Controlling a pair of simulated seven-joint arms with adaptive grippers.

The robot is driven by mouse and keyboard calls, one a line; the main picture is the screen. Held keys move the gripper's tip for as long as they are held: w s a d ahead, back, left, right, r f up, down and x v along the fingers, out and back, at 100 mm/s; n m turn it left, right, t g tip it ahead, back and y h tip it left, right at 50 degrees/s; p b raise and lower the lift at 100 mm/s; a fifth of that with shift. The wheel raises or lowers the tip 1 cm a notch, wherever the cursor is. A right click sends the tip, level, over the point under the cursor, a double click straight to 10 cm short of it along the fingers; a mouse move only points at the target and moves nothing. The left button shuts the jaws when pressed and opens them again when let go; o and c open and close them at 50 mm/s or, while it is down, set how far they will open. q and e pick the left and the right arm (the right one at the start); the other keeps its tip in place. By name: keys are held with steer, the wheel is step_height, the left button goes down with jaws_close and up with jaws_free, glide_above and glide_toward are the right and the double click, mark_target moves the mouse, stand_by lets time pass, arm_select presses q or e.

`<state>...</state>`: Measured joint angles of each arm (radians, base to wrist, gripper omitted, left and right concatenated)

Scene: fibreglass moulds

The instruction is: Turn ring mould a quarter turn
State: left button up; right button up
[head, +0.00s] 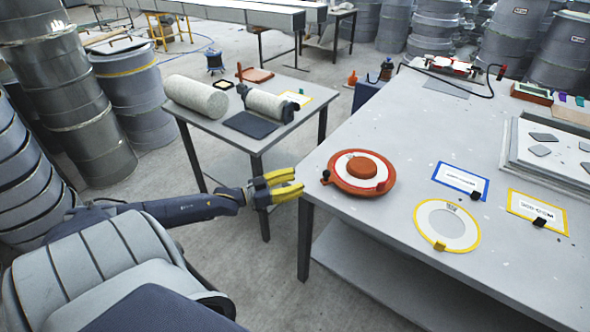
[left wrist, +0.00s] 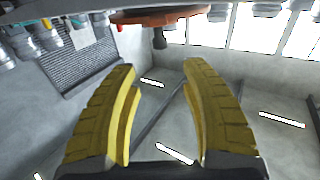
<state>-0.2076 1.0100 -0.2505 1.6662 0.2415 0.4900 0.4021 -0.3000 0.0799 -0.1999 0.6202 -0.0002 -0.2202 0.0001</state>
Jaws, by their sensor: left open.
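The ring mould (head: 360,172) is an orange-red disc with a pale ring on its face and a raised orange-red centre. It lies on the grey table near its left edge in the head view. A small dark knob (head: 326,174) shows at its left rim. In the left wrist view, the mould's orange edge (left wrist: 160,15) shows at the top, with a dark knob below it. My left gripper (head: 298,182) has yellow fingers, is open and empty, and is beside the table's left edge, apart from the mould. My right gripper is not in view.
A yellow ring marking (head: 447,225) with a yellow block lies on the grey table (head: 400,215), right of the mould. Blue-framed (head: 460,181) and yellow-framed (head: 537,212) cards lie farther right. A smaller table (head: 215,127) with rolls stands behind my left arm.

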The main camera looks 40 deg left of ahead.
arm_select(q)
steer(key=shift+s+d+f, duration=0.1)
steer(key=shift+f, duration=0.1)
steer(key=shift+c, duration=1.1)
steer(key=shift+n+t, duration=0.5)
steer(key=shift+n, duration=0.3)
steer(key=d+f, duration=0.1)
steer(key=d, duration=0.1)
steer(key=s+d+f, duration=0.1)
steer(key=d, duration=0.2)
steer(key=d+f, duration=0.1)
steer(key=d, duration=0.2)
steer(key=shift+s+d, duration=0.15)
steer(key=shift+s, duration=0.15)
jaws_close()
steer(key=d+f+m+y, duration=0.2)
steer(key=d+m+y, duration=0.3)
steer(key=d, duration=1)
steer(key=a+r+m+y, duration=0.5)
steer(key=a+m+y, duration=0.1)
steer(key=a+y, duration=0.25)
steer(key=x, duration=0.8)
steer(key=shift+f, duration=0.3)
steer(key=shift+w+a, duration=0.65)
steer(key=shift+a, duration=0.25)
steer(key=shift+w+a, duration=0.25)
steer(key=shift+a, duration=0.25)
steer(key=shift+w+a, duration=0.25)
steer(key=shift+a, duration=0.3)
